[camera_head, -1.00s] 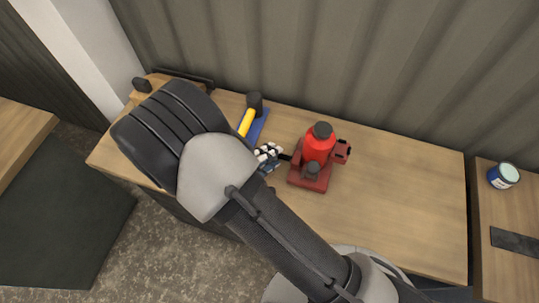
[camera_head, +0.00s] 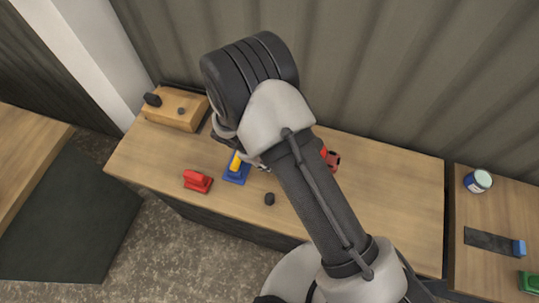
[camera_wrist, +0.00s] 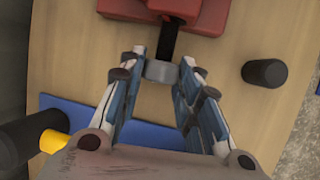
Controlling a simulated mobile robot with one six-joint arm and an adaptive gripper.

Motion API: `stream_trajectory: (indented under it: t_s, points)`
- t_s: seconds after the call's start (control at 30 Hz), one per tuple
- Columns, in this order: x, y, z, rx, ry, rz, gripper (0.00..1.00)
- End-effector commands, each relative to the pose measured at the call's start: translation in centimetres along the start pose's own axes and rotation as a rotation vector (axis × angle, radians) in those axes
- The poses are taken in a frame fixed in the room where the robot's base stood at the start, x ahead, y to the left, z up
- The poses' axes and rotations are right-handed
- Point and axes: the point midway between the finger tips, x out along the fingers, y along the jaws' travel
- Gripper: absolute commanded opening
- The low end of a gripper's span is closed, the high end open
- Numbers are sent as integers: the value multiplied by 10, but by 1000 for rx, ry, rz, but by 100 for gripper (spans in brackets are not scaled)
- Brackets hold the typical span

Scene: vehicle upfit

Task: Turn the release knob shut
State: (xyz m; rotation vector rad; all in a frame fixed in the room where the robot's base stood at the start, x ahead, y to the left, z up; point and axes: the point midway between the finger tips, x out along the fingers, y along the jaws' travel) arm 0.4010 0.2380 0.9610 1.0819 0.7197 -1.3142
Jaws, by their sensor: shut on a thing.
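The red jack (camera_wrist: 205,18) stands at the top of the wrist view. In the head view only a small red part of it (camera_head: 331,158) shows beside my arm. A dark stem (camera_wrist: 169,40) sticks out of its base and ends in a grey release knob (camera_wrist: 160,74). My gripper (camera_wrist: 163,66) has its fingertips on both sides of the knob and is shut on it. In the head view my arm hides the knob and most of the gripper. The knob's turn angle cannot be told.
A loose black cylinder (camera_wrist: 264,73) stands right of the gripper. A wooden block (camera_head: 177,108) sits at the back left. The bench front right is clear.

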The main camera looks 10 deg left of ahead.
Motion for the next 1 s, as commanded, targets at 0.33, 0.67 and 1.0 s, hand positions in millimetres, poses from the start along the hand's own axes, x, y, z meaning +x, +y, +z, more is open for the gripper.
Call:
stream_trajectory:
  t_s: [0.33, 0.67, 1.0]
  points:
    - [2, 9, -2, -113, 2, -288, 7]
    - [5, 11, -3, -202, -1, -484, 7]
    - [4, 12, -1, -238, -3, -565, 7]
